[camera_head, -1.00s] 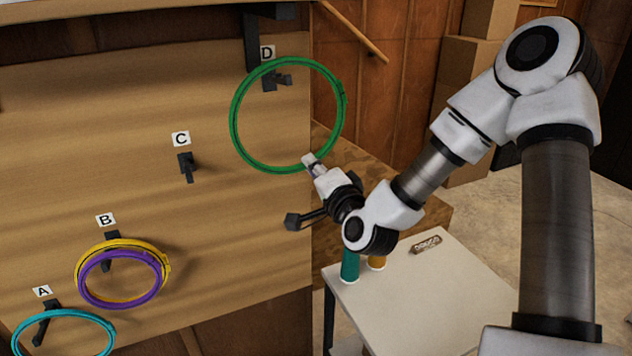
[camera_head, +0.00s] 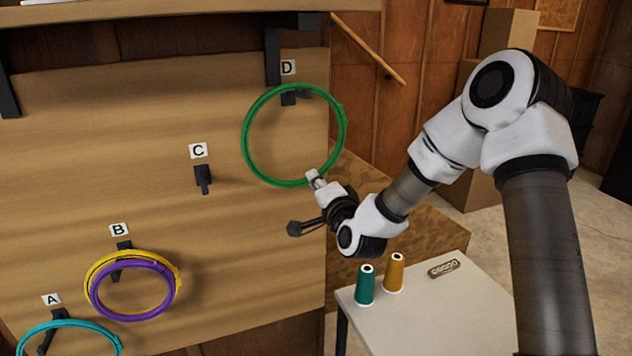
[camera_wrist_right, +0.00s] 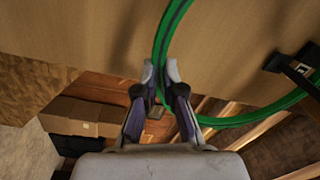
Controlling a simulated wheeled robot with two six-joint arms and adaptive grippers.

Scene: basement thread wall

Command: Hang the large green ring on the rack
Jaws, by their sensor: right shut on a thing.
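The large green ring (camera_head: 247,148) stands upright in front of the wooden board, around hook D (camera_head: 289,98). Hook D shows inside the ring near its top; I cannot tell whether the ring rests on it. My right gripper (camera_head: 313,178) is shut on the ring's lower edge. In the right wrist view the green ring (camera_wrist_right: 168,32) passes between the fingers (camera_wrist_right: 160,85), and a dark hook (camera_wrist_right: 285,65) shows at the right. My left gripper is not in view.
Hook C (camera_head: 203,178) is empty. Yellow (camera_head: 176,272) and purple (camera_head: 133,316) rings hang on hook B. A cyan ring (camera_head: 85,323) hangs on hook A. A white table (camera_head: 430,315) with teal (camera_head: 365,287) and orange (camera_head: 393,273) spools stands at lower right.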

